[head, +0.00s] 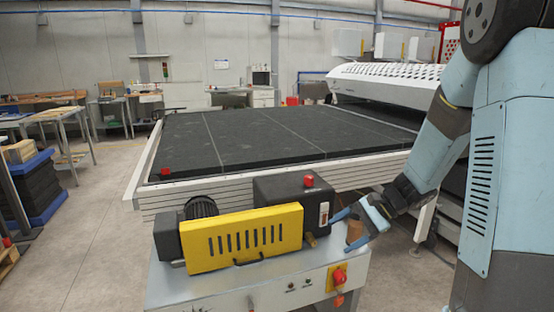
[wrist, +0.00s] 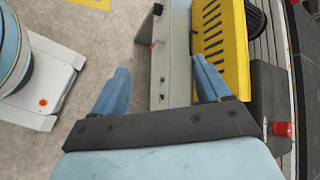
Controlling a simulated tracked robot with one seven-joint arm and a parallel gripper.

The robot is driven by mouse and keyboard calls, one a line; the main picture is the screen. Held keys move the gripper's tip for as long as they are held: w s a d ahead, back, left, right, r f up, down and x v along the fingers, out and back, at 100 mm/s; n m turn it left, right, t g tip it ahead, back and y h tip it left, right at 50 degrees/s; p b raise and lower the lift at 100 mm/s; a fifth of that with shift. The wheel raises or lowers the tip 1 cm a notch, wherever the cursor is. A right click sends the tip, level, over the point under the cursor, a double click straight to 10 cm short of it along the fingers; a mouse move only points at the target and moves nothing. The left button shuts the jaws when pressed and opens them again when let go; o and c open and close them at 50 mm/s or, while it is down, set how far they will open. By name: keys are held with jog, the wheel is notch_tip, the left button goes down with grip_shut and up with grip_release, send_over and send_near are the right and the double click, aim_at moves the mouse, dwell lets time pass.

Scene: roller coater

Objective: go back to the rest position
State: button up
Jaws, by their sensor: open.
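My gripper (head: 344,232) is at the right end of the grey machine cabinet, just right of the black box (head: 290,198) with its red button (head: 308,181). In the wrist view my gripper (wrist: 161,66) has its two blue fingers wide apart, with nothing held between them. The cabinet (wrist: 178,55) shows beyond and between the fingertips. The yellow slotted guard (head: 243,238) is left of the black box, and it also shows at the upper right of the wrist view (wrist: 222,45). A small brown patch behind the fingers in the head view is unclear.
A red and yellow switch (head: 338,278) is on the cabinet's front. The wide black conveyor bed (head: 250,135) lies behind, with a white perforated cover (head: 385,77) at its right. Blue-edged stacks (head: 35,185) stand at the left. The floor (head: 95,235) between is clear.

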jog(key=s+d+r+n+t+h, duration=0.2)
jog(key=s+r+n+h, duration=0.2)
jog(key=s+r, duration=0.5)
jog(key=s+d+r+n+t+h, duration=0.3)
jog(key=s+r+n+h, duration=0.2)
jog(key=s+r, duration=0.3)
jog(key=shift+s+d+r+n+h, duration=0.15)
jog(key=shift+s+r+n+h, duration=0.25)
jog(key=shift+s, duration=0.75)
